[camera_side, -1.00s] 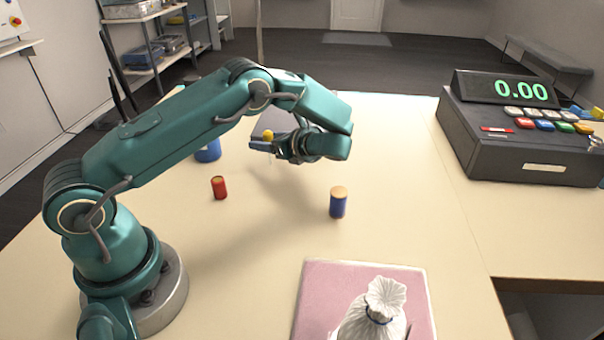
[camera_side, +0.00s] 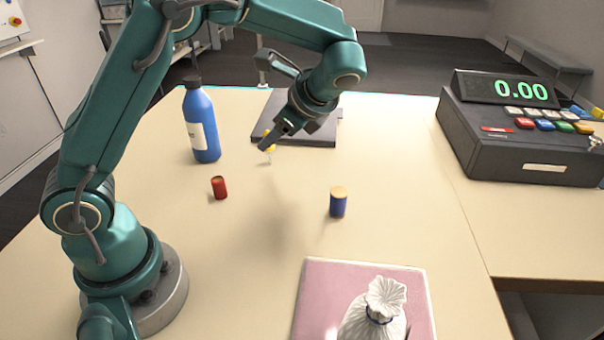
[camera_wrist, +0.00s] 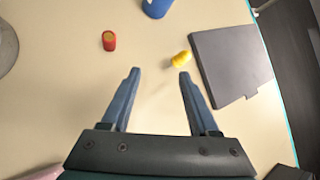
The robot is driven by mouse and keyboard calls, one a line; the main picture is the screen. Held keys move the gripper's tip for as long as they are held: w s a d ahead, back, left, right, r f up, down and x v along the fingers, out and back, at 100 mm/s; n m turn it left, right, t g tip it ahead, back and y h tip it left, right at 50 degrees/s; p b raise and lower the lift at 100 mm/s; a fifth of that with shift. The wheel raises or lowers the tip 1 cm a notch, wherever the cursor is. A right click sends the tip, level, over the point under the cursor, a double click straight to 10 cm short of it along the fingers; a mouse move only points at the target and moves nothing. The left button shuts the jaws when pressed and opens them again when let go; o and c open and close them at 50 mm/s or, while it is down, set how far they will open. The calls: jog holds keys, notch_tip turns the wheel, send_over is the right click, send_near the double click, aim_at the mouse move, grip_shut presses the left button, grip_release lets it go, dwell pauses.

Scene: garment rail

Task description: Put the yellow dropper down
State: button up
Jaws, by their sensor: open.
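The yellow dropper (camera_side: 272,148) is at the table's far middle, left of the dark grey plate, with a pale thin tip pointing down. In the wrist view the dropper (camera_wrist: 181,59) lies just beyond the right fingertip. My gripper (camera_side: 262,100) is above it, tilted, with its jaws wide apart and nothing between them. In the wrist view my gripper (camera_wrist: 158,73) shows bare table between the fingers. The lower finger partly hides the dropper in the side view, so I cannot tell whether they touch.
A blue bottle (camera_side: 202,128) and a red spool (camera_side: 219,188) stand to the left. A blue spool with a tan top (camera_side: 338,204) stands nearer the front. The dark grey plate (camera_side: 318,131) is behind. A pink mat (camera_side: 318,285) bears a white tied bag (camera_side: 375,312).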

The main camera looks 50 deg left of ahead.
jog(key=s+d+r+n+t+h, duration=0.1)
jog(key=s+d+n+t+h, duration=0.2)
jog(key=s+d+n+h, duration=0.1)
jog(key=s+d+r+n+t+h, duration=0.2)
jog(key=s+d+n+t+h, duration=0.1)
jog(key=s+n, duration=0.5)
jog(key=shift+s+d+r+n+h, duration=0.25)
jog(key=shift+s+d+n+h, duration=0.15)
jog(key=shift+s+d+h, duration=0.75)
jog(key=shift+s+d+y, duration=0.1)
jog(key=shift+d+y, duration=0.15)
